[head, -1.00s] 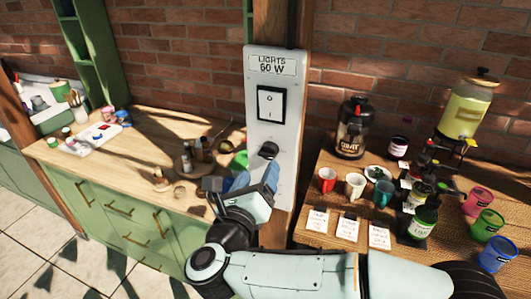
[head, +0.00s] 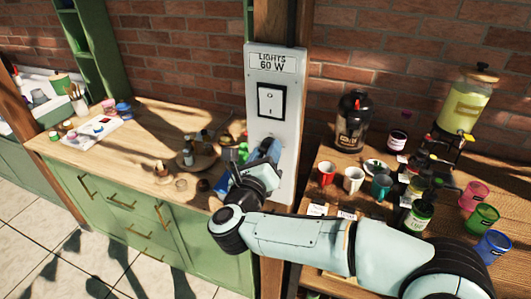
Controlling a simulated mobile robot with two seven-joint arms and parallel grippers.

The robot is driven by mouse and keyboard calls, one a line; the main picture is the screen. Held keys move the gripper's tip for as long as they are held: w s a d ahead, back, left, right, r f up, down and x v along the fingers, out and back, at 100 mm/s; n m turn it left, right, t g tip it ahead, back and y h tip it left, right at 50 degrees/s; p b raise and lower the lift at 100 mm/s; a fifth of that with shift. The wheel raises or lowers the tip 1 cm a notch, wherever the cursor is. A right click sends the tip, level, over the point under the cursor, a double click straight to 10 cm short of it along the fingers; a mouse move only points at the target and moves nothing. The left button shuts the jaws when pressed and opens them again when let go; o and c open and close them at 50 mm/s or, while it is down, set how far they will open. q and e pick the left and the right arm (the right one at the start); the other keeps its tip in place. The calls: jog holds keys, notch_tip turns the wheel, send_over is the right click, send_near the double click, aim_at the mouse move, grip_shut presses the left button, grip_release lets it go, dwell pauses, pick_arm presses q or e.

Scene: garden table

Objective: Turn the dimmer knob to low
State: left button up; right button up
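A pale control panel (head: 273,65) labelled "LIGHTS 60 W" is fixed to a wooden post. It has a white rocker switch (head: 270,101) in a black frame. My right gripper (head: 268,150) is at the panel below the switch, where the dark dimmer knob was visible earlier. The knob is now hidden behind the gripper. I cannot tell whether the fingers touch it, or whether they are open or shut. My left gripper is not in view.
A wooden counter (head: 140,150) with paints and jars is on the left. On the right, a table holds a dark coffee dispenser (head: 352,120), mugs, bottles, coloured cups and a yellow drink dispenser (head: 465,103). My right arm extends over that table's front.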

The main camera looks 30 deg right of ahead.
jog(key=shift+n+b, duration=0.5)
jog(key=shift+n, duration=0.1)
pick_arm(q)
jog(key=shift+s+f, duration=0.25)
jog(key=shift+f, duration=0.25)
pick_arm(e)
jog(key=shift+r, duration=0.1)
jog(key=o, duration=1)
jog(key=shift+o, duration=0.2)
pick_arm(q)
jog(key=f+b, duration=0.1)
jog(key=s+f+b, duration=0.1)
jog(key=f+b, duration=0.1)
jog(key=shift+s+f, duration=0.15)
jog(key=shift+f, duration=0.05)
pick_arm(e)
jog(key=v, duration=1.3)
jog(key=shift+s+a, duration=0.15)
jog(key=shift+s, duration=0.05)
